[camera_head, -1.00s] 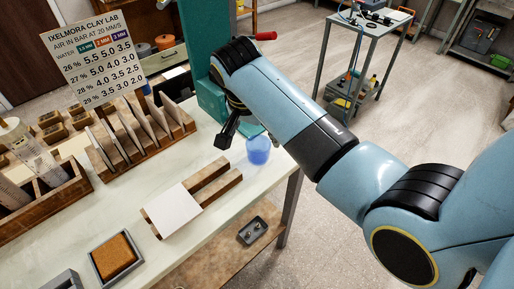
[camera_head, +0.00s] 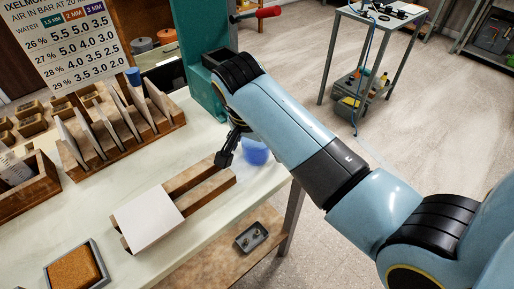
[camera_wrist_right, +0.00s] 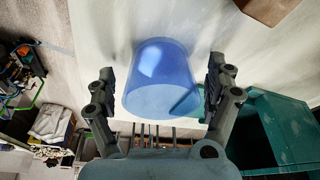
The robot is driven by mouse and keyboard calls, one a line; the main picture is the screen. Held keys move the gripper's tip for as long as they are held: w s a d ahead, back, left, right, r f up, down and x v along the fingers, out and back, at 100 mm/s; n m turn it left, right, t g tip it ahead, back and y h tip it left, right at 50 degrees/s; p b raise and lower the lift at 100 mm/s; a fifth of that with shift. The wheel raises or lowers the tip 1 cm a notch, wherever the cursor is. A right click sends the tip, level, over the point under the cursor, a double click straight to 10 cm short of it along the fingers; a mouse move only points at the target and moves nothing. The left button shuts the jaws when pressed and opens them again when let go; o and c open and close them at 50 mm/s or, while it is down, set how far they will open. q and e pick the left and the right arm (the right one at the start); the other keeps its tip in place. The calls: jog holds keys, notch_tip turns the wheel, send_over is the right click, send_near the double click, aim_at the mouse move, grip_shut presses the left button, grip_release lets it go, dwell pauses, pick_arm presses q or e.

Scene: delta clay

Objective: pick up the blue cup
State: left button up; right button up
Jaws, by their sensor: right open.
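The blue cup (camera_head: 256,153) is translucent and stands on the pale tabletop near its right edge. In the head view my right arm and gripper hide part of it. My right gripper (camera_head: 232,153) is beside the cup, low over the table. In the right wrist view the cup (camera_wrist_right: 160,90) lies between the two open fingers of the gripper (camera_wrist_right: 161,70), with a gap on the left and the right finger close to its side. Whether a finger touches it I cannot tell. My left gripper is not in view.
A wooden stand with a white sheet (camera_head: 148,218) lies just left of the cup. A green metal post (camera_head: 205,95) rises behind the gripper. A rack of upright tiles (camera_head: 120,125) stands further back. The table edge is close on the cup's right.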

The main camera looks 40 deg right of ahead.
jog(key=shift+a+r, duration=0.1)
jog(key=shift+c, duration=0.6)
jog(key=c, duration=0.9)
jog(key=shift+c, duration=0.2)
